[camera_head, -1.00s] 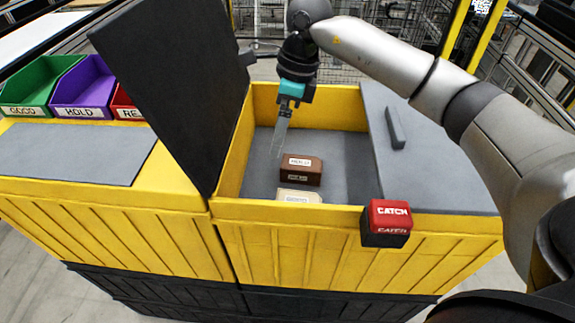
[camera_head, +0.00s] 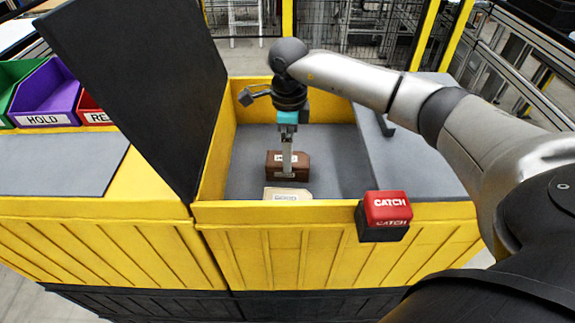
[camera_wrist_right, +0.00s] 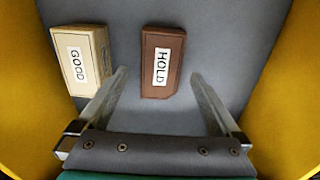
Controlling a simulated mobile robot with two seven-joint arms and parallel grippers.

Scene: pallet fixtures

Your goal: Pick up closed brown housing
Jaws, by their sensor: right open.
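The brown housing (camera_head: 301,163) is a closed box with a white HOLD label, lying on the grey floor of the yellow bin. It also shows in the right wrist view (camera_wrist_right: 178,72), just ahead of and between the finger lines. My right gripper (camera_head: 287,172) points down over it; in the wrist view its two fingers (camera_wrist_right: 158,72) are spread apart with nothing between them at their bases. In the head view the fingers cover part of the housing. Whether they touch it I cannot tell. My left gripper is not in view.
A cream box labelled GOOD (camera_wrist_right: 80,62) lies close beside the brown one. Yellow bin walls (camera_head: 340,212) surround both. A black raised lid (camera_head: 140,90) stands at left. A red CATCH block (camera_head: 387,210) sits on the front rim. Coloured trays (camera_head: 50,98) stand far left.

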